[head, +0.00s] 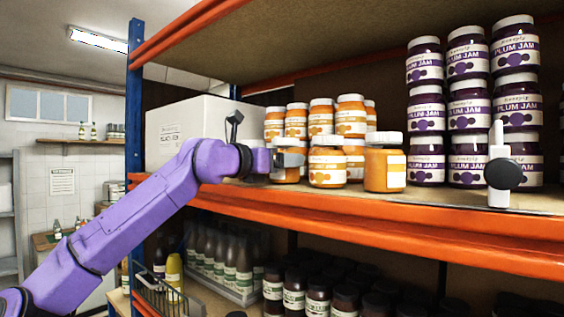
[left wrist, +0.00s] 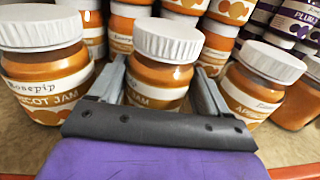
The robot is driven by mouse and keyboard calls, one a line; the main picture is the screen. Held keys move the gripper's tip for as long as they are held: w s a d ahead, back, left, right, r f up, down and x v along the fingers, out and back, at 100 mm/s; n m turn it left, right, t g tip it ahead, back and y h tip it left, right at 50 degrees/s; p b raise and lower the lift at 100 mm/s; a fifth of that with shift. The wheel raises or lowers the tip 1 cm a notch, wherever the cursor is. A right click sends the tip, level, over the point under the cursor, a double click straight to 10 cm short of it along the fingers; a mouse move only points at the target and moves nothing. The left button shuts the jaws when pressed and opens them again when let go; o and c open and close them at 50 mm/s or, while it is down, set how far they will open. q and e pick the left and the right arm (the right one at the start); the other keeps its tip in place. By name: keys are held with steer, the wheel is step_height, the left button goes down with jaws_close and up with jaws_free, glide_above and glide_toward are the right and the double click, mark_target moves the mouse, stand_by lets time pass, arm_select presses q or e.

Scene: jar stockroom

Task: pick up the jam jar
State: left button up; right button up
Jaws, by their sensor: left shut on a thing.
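Orange apricot jam jars with white lids stand on the orange-edged shelf; plum jam jars (head: 467,110) are stacked to their right. My left gripper (head: 289,161) reaches in at the left end of the apricot row. In the left wrist view its two grey fingers are on either side of an apricot jam jar (left wrist: 160,75), shut on it. The jar is upright, its lower part hidden by my gripper. In the head view this jar (head: 287,175) is partly covered by the fingers. I cannot tell whether it is off the shelf. My right gripper is not in view.
Apricot jars stand close by on the left (left wrist: 45,65) and right (left wrist: 262,85) of the held one, with more behind. A white carton (head: 180,130) is left of the row. A white upright piece with a black disc (head: 502,173) stands at the shelf's front right.

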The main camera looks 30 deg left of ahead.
arm_select(q)
steer(key=shift+r, duration=0.55)
steer(key=s+d+r+b, duration=0.3)
steer(key=s+d+r, duration=0.4)
steer(key=s+r, duration=0.5)
steer(key=shift+s, duration=0.2)
steer(key=shift+f, duration=0.1)
